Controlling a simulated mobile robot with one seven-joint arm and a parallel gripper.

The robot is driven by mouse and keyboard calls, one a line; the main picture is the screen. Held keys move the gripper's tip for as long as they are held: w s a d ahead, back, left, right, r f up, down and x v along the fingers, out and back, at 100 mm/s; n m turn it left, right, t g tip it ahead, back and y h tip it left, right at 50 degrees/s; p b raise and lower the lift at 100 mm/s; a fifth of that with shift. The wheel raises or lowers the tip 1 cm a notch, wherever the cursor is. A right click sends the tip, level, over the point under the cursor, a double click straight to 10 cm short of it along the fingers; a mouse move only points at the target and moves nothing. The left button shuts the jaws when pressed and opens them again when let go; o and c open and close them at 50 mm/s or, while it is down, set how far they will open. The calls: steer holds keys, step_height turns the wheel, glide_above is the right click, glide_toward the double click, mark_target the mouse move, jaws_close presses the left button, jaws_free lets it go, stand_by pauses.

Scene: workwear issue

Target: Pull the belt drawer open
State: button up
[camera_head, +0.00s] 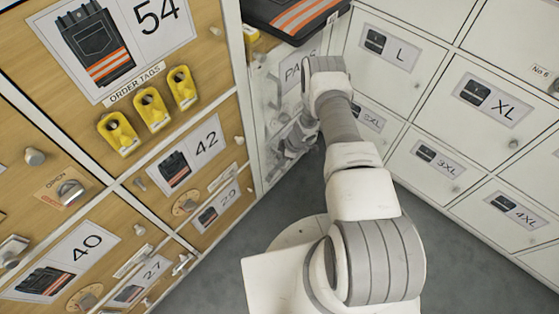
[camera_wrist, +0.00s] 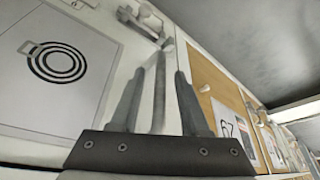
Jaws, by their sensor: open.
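A white front with a picture of a coiled belt (camera_wrist: 58,64) fills the left of the wrist view; I take it for the belt drawer. A pale bar handle (camera_wrist: 143,22) shows beyond the fingertips at the top of that view. My gripper (camera_wrist: 155,82) is open, with nothing seen held between its fingers; a narrow upright edge shows behind the gap. In the head view my gripper (camera_head: 291,137) is low in the corner between the wooden and white fronts, and my arm hides much of the drawer area. Whether the fingers touch anything I cannot tell.
Wooden fronts with numbers, such as 42 (camera_head: 190,160), stand at left with knobs and yellow order tags (camera_head: 151,108). White locker fronts, such as XL (camera_head: 487,100), stand at right. Dark folded workwear (camera_head: 290,18) lies above the corner. Grey floor (camera_head: 465,250) is clear.

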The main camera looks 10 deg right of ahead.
jaws_close()
stand_by(1.4)
